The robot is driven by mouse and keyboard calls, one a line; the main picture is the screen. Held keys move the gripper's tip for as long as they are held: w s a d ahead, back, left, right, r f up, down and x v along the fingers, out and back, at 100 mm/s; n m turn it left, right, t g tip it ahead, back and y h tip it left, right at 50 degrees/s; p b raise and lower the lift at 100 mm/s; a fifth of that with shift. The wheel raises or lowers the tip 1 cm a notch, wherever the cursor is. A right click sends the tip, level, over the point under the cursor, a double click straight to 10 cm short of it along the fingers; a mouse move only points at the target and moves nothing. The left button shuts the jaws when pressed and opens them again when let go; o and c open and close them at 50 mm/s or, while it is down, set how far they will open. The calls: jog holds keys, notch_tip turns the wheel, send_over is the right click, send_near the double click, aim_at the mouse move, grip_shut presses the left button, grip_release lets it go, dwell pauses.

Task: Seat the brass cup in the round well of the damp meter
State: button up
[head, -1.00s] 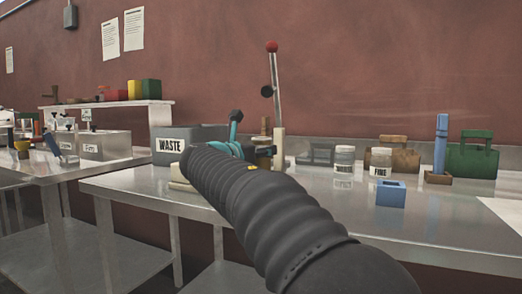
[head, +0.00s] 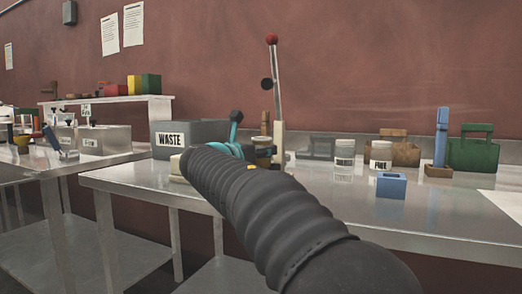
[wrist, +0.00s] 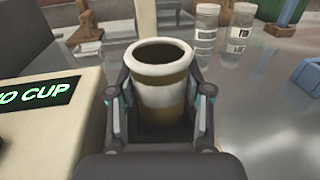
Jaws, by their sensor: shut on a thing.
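The brass cup (wrist: 163,102), with a pale rim and a pale and brass-brown banded side, stands upright between the fingers of my gripper (wrist: 160,92) in the wrist view. My gripper is shut on it. The cup's mouth is open and dark inside. The damp meter (wrist: 60,85) is the cream block at the left of the wrist view, beside my gripper, with green display text cut off to "O CUP". Its round well does not show. In the head view my arm hides most of my gripper.
A lever with a red knob (head: 272,40) rises behind my gripper. The WASTE bin (head: 190,134) stands at the left. Two labelled jars (head: 345,153), a blue block (head: 391,186) and a green carrier (head: 470,153) stand to the right. The bench front (head: 340,205) is bare.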

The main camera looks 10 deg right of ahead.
jog(key=shift+f+b, duration=0.5)
jog(key=shift+f, duration=0.35)
jog(key=o, duration=1.3)
jog(key=shift+r, duration=0.1)
jog(key=v, duration=1.1)
jog(key=shift+s+a, duration=0.2)
jog(key=shift+a, duration=0.05)
jog(key=shift+s+a, duration=0.15)
